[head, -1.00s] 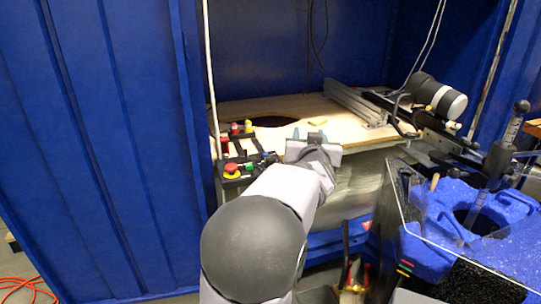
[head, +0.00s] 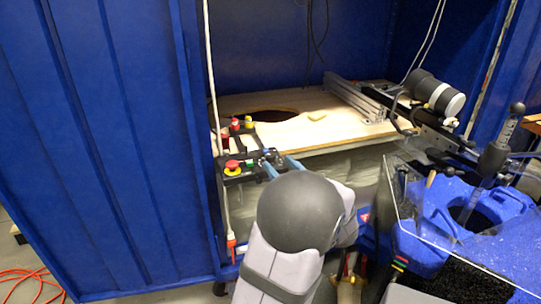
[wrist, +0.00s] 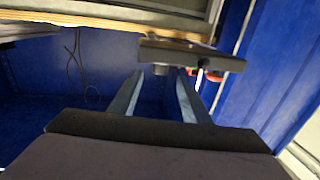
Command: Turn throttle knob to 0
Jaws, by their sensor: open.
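A dark control panel (wrist: 190,54) crosses the upper part of the wrist view, seen nearly edge-on. A small grey-black stub (wrist: 160,70), which looks like the throttle knob, sticks out of it. My gripper (wrist: 159,80) is open, with its two blue-grey fingertips on either side of the stub; I cannot tell whether they touch it. In the head view my gripper (head: 277,163) is at the panel's right end, beside a dark knob-like part (head: 270,154). The knob's marking and setting cannot be read.
A red emergency-stop button (head: 232,166) is on the panel left of my gripper. Red and yellow buttons (head: 242,122) stand behind it. A wooden board (head: 345,130) with a dark opening lies behind. Blue walls (head: 110,150) enclose the left and back.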

